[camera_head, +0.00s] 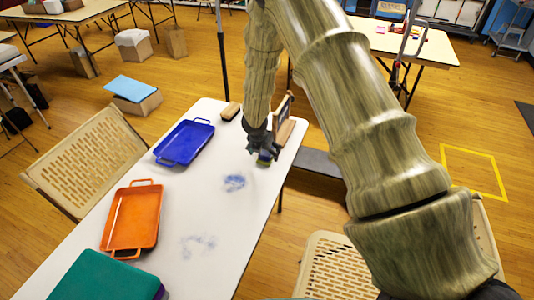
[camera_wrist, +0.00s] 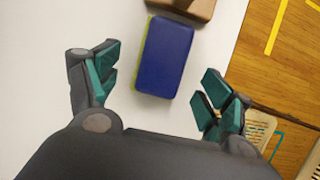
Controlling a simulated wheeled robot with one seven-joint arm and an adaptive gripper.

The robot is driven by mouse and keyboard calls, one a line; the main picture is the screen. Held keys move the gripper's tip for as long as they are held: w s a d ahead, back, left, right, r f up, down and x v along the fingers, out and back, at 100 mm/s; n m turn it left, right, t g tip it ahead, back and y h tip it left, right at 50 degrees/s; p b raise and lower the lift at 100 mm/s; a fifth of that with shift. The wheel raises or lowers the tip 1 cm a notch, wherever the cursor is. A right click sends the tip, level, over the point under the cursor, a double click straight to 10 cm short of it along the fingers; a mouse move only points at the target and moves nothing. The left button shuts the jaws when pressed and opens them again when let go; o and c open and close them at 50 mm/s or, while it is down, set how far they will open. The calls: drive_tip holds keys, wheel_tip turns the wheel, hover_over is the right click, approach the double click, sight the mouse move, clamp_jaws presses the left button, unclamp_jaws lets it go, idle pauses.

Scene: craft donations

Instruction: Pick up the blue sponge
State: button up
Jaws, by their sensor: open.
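The blue sponge (camera_wrist: 165,56) lies on the white table (camera_head: 206,222), near its right edge. In the wrist view it is a blue block with a yellow-green strip along its left side. It sits between and just beyond the two spread fingers of my gripper (camera_wrist: 156,92), which is open and empty. In the head view my gripper (camera_head: 262,150) is low over the table's right side. Only a small greenish and blue bit of the sponge (camera_head: 264,160) shows below it there; the rest is hidden by the gripper.
A wooden holder (camera_head: 286,131) stands just beyond the sponge. A brown block (camera_head: 230,111) lies at the table's far end. A blue tray (camera_head: 185,142), an orange tray (camera_head: 131,218) and a green box (camera_head: 105,278) line the left side. The middle, with blue smudges, is clear.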

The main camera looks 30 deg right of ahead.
drive_tip(key=shift+x, duration=1.3)
drive_tip(key=shift+c, duration=0.2)
drive_tip(key=c, duration=1.2)
drive_tip(key=shift+r+p, duration=1.75)
drive_tip(key=shift+p, duration=0.05)
drive_tip(key=shift+s+a+f+b, duration=0.2)
drive_tip(key=shift+s+b, duration=0.1)
drive_tip(key=shift+b, duration=0.2)
drive_tip(key=s+b, duration=0.2)
drive_tip(key=b, duration=0.1)
drive_tip(key=shift+s+a+r, duration=0.1)
drive_tip(key=shift+s+a, duration=0.2)
drive_tip(key=shift+a, duration=0.1)
drive_tip(key=s+a+b, duration=0.1)
drive_tip(key=s+b, duration=0.2)
drive_tip(key=s+a+r+b, duration=0.1)
drive_tip(key=s+b, duration=0.3)
drive_tip(key=s+a+b, duration=0.1)
drive_tip(key=s+b, duration=0.2)
drive_tip(key=b, duration=0.1)
drive_tip(key=shift+s+a+r, duration=0.15)
drive_tip(key=shift+s+a, duration=0.05)
drive_tip(key=shift+s, duration=0.2)
drive_tip(key=shift+s+a+r, duration=0.2)
drive_tip(key=shift+s, duration=0.45)
